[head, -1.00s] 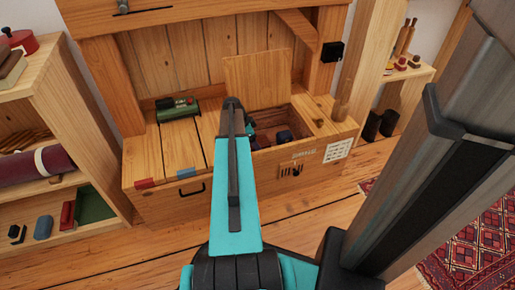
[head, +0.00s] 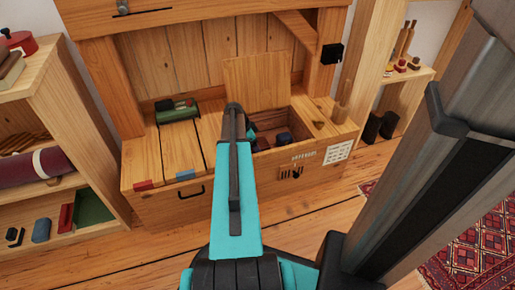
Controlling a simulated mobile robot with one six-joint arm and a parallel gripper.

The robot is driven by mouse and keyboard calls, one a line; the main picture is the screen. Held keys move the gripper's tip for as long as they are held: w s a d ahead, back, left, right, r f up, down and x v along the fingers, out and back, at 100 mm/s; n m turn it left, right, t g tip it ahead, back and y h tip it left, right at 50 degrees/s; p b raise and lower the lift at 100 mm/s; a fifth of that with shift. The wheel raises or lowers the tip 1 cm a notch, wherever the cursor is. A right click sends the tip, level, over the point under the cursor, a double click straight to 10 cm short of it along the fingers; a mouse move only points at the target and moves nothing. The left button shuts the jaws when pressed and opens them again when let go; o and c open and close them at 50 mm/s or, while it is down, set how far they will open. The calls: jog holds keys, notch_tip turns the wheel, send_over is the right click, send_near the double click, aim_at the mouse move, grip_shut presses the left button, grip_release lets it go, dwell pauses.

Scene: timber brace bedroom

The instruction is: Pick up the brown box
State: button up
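No separate brown box can be picked out with certainty. The large brown wooden chest bench (head: 255,208) stands in front of me, with a dark handle on its front. Its right compartment (head: 300,126) is open, with the lid (head: 256,85) raised behind it. Small dark objects (head: 284,138) lie inside, too small to name, and my arm hides the compartment's left part. My teal and black arm reaches over the chest's middle.
A green object (head: 177,109) lies on the closed left part of the chest. A shelf (head: 95,120) with a rolled purple mat (head: 35,167) stands left. Another shelf (head: 400,92) stands right, near dark cylinders (head: 380,126). A red rug (head: 480,240) covers floor at right.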

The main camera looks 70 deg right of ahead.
jog(key=shift+f, duration=0.2)
dwell(0.4)
jog(key=c, duration=1.4)
jog(key=shift+r, duration=0.1)
notch_tip(320, 180, up, 10)
jog(key=p, duration=0.4)
jog(key=shift+r, duration=0.2)
